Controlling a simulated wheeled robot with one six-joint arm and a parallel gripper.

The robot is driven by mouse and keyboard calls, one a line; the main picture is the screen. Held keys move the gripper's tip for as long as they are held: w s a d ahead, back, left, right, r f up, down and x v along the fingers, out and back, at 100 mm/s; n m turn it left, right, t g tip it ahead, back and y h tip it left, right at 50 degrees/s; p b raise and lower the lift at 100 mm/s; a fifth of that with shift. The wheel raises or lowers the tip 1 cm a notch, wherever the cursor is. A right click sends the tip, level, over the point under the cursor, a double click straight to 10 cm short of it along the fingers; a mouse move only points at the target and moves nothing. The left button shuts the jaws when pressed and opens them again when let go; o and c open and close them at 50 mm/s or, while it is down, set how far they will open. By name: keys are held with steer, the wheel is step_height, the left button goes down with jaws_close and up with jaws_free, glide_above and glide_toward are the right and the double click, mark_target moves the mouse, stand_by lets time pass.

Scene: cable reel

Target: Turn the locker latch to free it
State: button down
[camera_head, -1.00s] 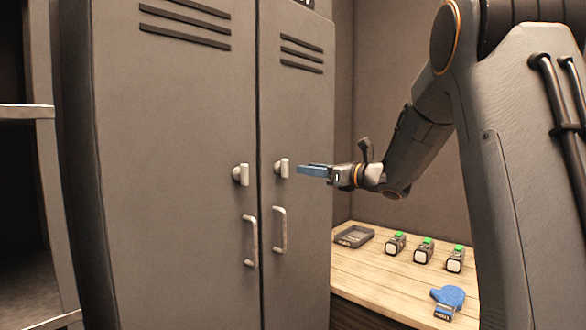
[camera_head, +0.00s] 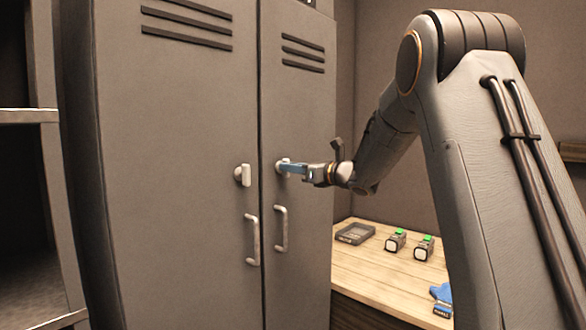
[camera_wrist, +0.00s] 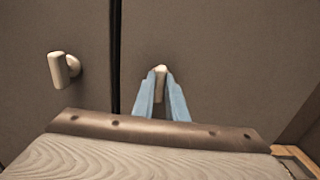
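The grey locker has two doors, each with a small pale latch. The right door's latch (camera_wrist: 160,71) is between the blue fingertips of my gripper (camera_wrist: 161,80) in the wrist view. It nearly fills the space between them, and I cannot tell whether they press on it. In the head view my gripper (camera_head: 282,167) reaches in from the right and covers most of that latch. The left door's latch (camera_head: 243,175) stands upright and apart from my gripper; it also shows in the wrist view (camera_wrist: 62,69).
Pale vertical handles sit below the latches on the left door (camera_head: 252,240) and right door (camera_head: 281,229). A wooden bench (camera_head: 375,281) at right bears a dark tray (camera_head: 355,234), green-topped blocks (camera_head: 396,240) and a blue item (camera_head: 441,293). Open shelves (camera_head: 28,116) stand at far left.

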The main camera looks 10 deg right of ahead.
steer(key=shift+d, duration=0.1)
steer(key=shift+m, duration=0.3)
steer(key=shift+w+d+f+m+p, duration=0.1)
steer(key=shift+m+p, duration=0.15)
steer(key=shift+m, duration=2.65)
steer(key=shift+w+d+f+m+p, duration=0.1)
steer(key=shift+m+p, duration=0.15)
steer(key=shift+m, duration=2.65)
steer(key=shift+d+m+p, duration=0.1)
steer(key=shift+m+p, duration=0.15)
steer(key=shift+m, duration=2.65)
steer(key=c, duration=1.8)
jaws_free()
steer(key=shift+o, duration=0.2)
steer(key=shift+f, duration=0.1)
